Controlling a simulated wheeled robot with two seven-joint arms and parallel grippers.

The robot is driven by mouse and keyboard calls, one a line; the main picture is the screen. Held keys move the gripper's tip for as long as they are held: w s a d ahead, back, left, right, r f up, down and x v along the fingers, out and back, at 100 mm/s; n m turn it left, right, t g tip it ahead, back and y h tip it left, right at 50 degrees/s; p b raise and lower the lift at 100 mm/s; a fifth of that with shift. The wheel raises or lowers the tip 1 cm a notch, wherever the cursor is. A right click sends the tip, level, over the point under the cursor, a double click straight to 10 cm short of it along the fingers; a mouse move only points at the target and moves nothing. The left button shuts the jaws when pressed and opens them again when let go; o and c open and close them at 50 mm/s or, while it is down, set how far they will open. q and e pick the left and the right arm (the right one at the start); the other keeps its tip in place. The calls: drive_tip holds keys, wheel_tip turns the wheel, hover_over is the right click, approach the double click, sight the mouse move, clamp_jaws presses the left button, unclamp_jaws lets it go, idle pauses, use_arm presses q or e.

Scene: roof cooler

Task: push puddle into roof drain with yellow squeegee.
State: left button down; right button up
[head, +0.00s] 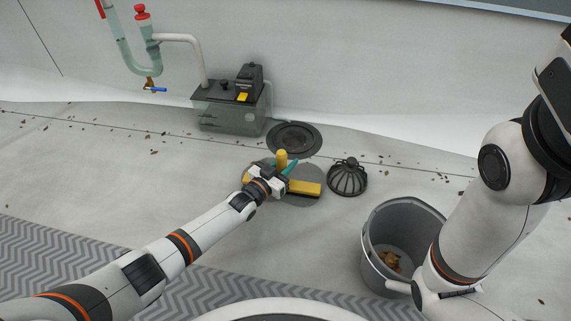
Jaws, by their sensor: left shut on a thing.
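The yellow squeegee (305,188) is in my left gripper (282,172), which is shut on it. Its yellow handle stub sticks up above the jaws and its yellow head lies low to the right of them. A teal part shows beside the jaws. A dark wet patch, the puddle (305,200), lies on the pale roof around and under the head; my gripper hides part of it. The round dark roof drain (294,138) is just behind the squeegee, uncovered by the dome strainer. My right arm comes in at the right; its gripper is not in view.
The black dome strainer (347,177) sits right of the drain. A grey bucket (402,225) with brown debris inside stands at front right. A clear tank with a black pump (230,108) stands by the wall. Small dry leaves are scattered around. A grey chevron mat (60,265) lies at front left.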

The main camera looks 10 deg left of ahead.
use_arm(q)
drive_tip(key=shift+w+f, duration=0.1)
drive_tip(key=shift+w, duration=1.45)
drive_tip(key=shift+w, duration=1.6)
drive_tip(key=s+r+p, duration=0.3)
drive_tip(key=r+p, duration=0.3)
drive_tip(key=p, duration=0.3)
drive_tip(key=shift+r, duration=0.15)
